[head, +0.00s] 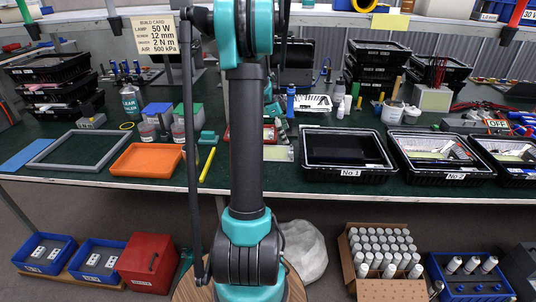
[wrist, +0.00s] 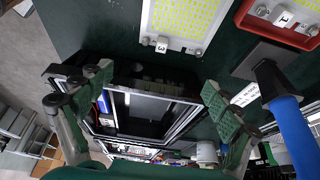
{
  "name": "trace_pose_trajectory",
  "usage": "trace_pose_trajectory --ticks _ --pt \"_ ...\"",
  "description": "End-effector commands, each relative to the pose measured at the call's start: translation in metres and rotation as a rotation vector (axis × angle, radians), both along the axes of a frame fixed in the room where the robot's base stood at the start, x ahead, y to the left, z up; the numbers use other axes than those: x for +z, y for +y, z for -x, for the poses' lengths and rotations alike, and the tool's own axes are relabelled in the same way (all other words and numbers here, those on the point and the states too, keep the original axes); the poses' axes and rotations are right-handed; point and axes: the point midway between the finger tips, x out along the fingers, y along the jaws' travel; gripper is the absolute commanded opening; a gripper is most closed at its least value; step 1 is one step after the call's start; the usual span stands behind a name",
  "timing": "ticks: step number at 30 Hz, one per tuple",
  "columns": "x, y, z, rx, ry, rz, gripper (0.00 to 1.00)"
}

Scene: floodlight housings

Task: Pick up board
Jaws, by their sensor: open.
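A board with a yellow LED grid and a pale frame (wrist: 183,22) lies on the dark green bench at the top of the wrist view, with a small tag marked 3. It is cut off by the frame edge. A pale flat board (head: 278,153), probably the same one, shows just right of my arm in the head view. My gripper (wrist: 158,82) is open, its two green-padded fingers spread wide with nothing held. The board lies beyond the fingertips, apart from them.
A black crate marked No 1 (head: 347,174) holds a dark panel; the crate marked No 2 (head: 440,176) holds light boards. An orange tray (head: 146,161) and grey frame (head: 78,149) stand left.

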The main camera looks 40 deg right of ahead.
Motion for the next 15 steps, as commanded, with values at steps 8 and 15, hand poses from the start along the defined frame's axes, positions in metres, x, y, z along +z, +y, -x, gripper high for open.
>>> trace_pose_trajectory --ticks 8,15 --pt "-0.035 -0.011 0.009 0.000 -0.001 0.001 0.91" --pt "-0.054 -0.013 0.011 0.001 0.000 0.000 0.91"
